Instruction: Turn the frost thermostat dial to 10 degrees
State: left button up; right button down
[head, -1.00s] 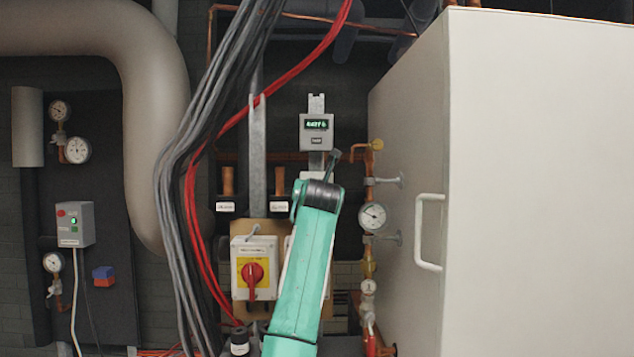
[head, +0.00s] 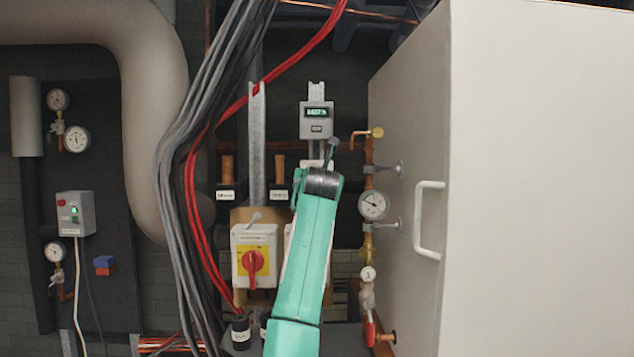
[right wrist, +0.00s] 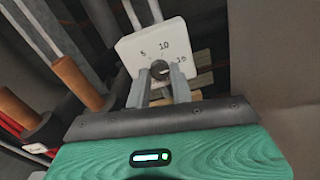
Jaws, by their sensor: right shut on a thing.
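The frost thermostat (right wrist: 132,48) is a white plate with the marks 5, 10 and a third, partly hidden number in the right wrist view. Its small dark dial (right wrist: 160,69) sits below the 10. My right gripper (right wrist: 161,78) is shut on the dial, one grey finger on each side. The dial's pointer cannot be made out. In the head view my teal right arm hides nearly all of the thermostat and the gripper's fingertips. My left gripper is in neither view.
A grey box with a green display (head: 317,121) is above my arm. A yellow switch box with a red knob (head: 254,263) is left of it. A pipe gauge (head: 373,205) and a large white cabinet (head: 540,190) stand to the right. Grey and red cables hang on the left.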

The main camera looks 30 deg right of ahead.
jog(key=shift+r+n+b, duration=0.1)
jog(key=shift+n+b, duration=5.35)
jog(key=shift+n, duration=0.25)
jog(key=c, duration=1.2)
grip_release()
jog(key=shift+c, duration=0.2)
jog(key=shift+s, duration=0.1)
